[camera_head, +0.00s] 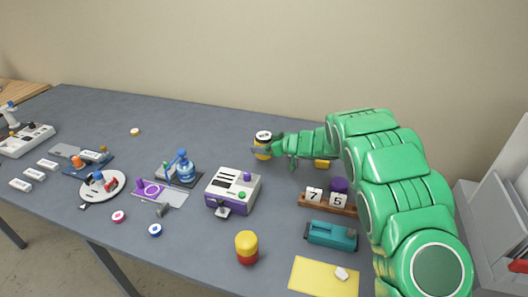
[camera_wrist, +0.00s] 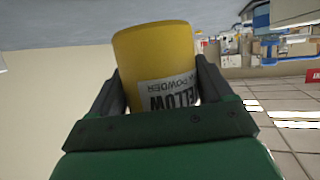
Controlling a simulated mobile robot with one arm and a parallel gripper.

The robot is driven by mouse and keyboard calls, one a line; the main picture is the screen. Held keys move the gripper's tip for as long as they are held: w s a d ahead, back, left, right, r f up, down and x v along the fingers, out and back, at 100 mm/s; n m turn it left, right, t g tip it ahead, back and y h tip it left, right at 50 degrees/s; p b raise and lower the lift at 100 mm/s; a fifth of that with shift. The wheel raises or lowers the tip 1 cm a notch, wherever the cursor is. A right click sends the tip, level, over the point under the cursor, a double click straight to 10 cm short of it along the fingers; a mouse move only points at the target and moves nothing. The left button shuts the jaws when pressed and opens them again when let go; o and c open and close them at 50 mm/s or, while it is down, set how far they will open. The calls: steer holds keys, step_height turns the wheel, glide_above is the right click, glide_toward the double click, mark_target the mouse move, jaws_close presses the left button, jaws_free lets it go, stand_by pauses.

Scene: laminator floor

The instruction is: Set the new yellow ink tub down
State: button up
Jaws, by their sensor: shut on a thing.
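The yellow ink tub (camera_head: 262,153) is in my gripper (camera_head: 264,148) above the back middle of the grey table, with a white-and-black top. In the wrist view the tub (camera_wrist: 155,55) sits between both fingers of my gripper (camera_wrist: 155,90), and its white label reads "YELLOW POWDER" upside down. The gripper is shut on it. I cannot tell whether the tub's base touches the table. Another yellow thing (camera_head: 322,163) stands to the right, partly hidden by my arm.
A white-and-purple machine (camera_head: 233,188) stands in front of the tub. Number blocks (camera_head: 326,199), a teal device (camera_head: 331,235), a yellow-and-red tub (camera_head: 246,247) and a yellow sheet (camera_head: 318,280) lie nearer the front. The grey table (camera_head: 210,135) is clear left of the held tub.

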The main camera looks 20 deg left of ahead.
steer(key=shift+w+a+f, duration=0.1)
steer(key=shift+w+f, duration=0.1)
steer(key=shift+f, duration=1.5)
steer(key=shift+f, duration=0.65)
steer(key=o, duration=1.2)
steer(key=shift+r, duration=0.15)
steer(key=shift+r, duration=0.25)
steer(key=v, duration=1.2)
steer(key=shift+r, duration=0.35)
